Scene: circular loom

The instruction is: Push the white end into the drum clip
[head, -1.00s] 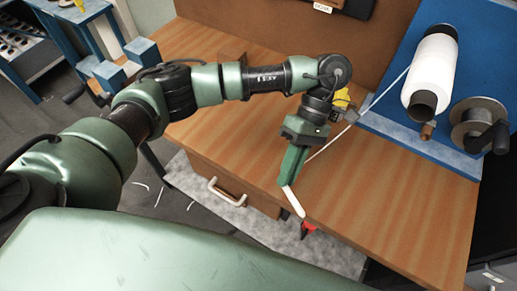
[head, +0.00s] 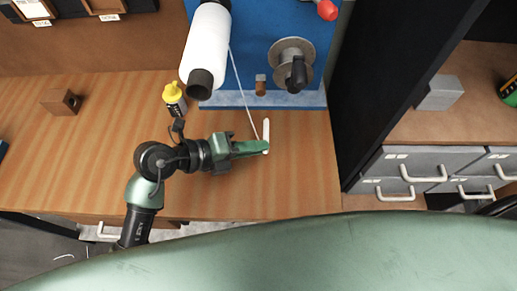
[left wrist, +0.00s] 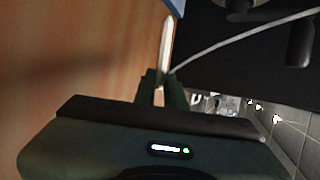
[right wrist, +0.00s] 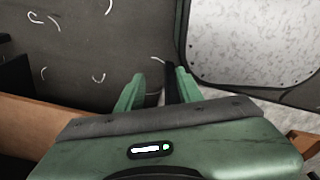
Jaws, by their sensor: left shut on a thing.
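My left gripper (head: 264,147) is shut on the white end (head: 266,128), a slim white stick, over the table in front of the blue stand. In the left wrist view the white end (left wrist: 166,45) sticks out beyond the fingertips (left wrist: 162,82). A pale thread runs from it up to the white roll (head: 206,45). The grey metal drum (head: 291,50) with a black crank handle is on the blue stand, up and right of the gripper and apart from it. I cannot make out the drum clip. My right gripper (right wrist: 156,90) is open and empty above the floor.
A small brown block (head: 261,88) is on the blue stand (head: 252,30) below the drum. A dark panel and grey drawers (head: 420,170) are at the right. The wooden table (head: 300,190) is bare around the gripper.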

